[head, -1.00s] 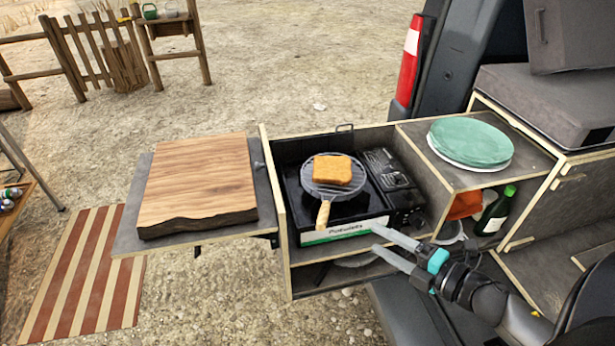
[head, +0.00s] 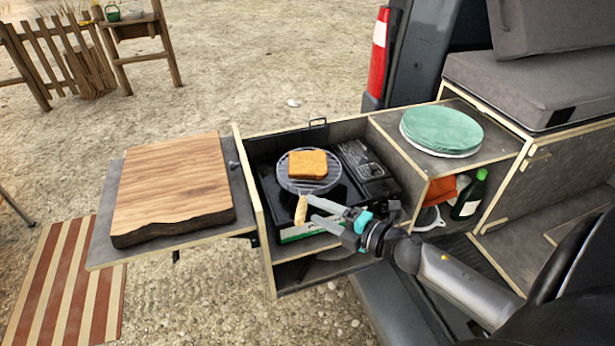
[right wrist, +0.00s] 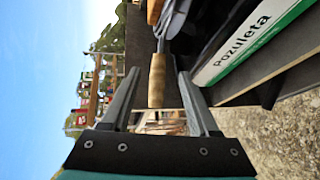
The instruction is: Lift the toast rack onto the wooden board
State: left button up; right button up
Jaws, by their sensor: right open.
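The toast rack (head: 287,182), a round wire grill with a wooden handle (head: 301,211), sits on the camping stove (head: 263,195) with a slice of toast (head: 308,164) on it. Its handle points toward the front edge. The wooden board (head: 175,185) lies on the side shelf at left and its top is bare. My right gripper (head: 313,208) is open at the handle. In the right wrist view the handle (right wrist: 157,82) lies between the two spread fingers, with a gap on each side. My left gripper is not in view.
The drawer's wooden side wall (head: 250,200) stands between the stove and the board. Green plates (head: 442,127) are stacked on the cabinet at right, with a bottle (head: 469,195) and an orange cloth (head: 440,190) below.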

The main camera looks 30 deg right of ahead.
aim_at(302, 200)
jog(key=shift+x, duration=2.6)
jog(key=shift+r, duration=0.1)
grip_shut()
